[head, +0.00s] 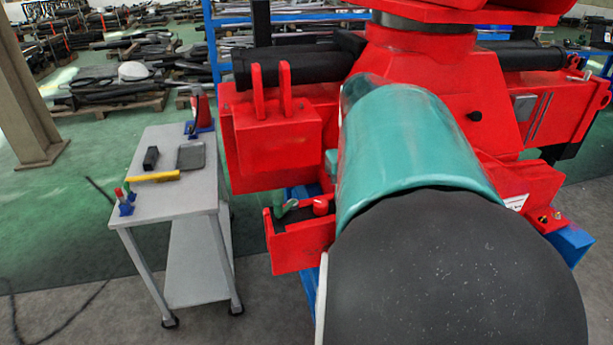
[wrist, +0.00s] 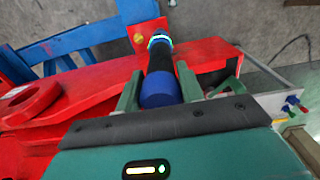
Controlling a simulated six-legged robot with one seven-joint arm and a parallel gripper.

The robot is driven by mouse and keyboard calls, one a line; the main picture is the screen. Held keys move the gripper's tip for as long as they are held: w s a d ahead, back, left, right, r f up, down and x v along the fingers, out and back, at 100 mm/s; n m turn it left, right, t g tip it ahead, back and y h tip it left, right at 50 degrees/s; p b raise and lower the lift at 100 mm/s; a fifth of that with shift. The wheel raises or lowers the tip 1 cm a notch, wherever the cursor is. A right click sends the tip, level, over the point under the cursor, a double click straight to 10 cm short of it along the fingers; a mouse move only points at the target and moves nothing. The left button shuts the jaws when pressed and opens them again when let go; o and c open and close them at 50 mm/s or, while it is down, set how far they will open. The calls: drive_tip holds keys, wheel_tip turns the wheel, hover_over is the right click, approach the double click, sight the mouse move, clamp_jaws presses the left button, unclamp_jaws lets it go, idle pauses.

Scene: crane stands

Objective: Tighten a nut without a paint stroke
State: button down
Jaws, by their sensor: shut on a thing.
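In the wrist view, my gripper (wrist: 160,84) has two green fingers shut on a dark cylindrical tool (wrist: 159,58) with a blue end and a bright cyan ring near its far end. The tool points away from my gripper over red metalwork. A yellow-marked spot, perhaps a nut (wrist: 138,38), lies on a red bracket just left of the tool's far end; I cannot tell whether they touch. In the head view, small fasteners with yellow marks (head: 545,219) show on the red crane part at right. My arm hides my gripper and the tool there.
A grey cart (head: 176,201) stands at left. On it are red and green pens in a blue holder (head: 125,203), a yellow bar (head: 153,176), a black block (head: 151,157) and a grey plate (head: 191,155). A red open box (head: 300,245) juts from the crane.

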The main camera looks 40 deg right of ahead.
drive_tip(key=shift+f, duration=0.85)
idle(2.9)
drive_tip(key=shift+r, duration=0.15)
drive_tip(key=shift+r, duration=2.55)
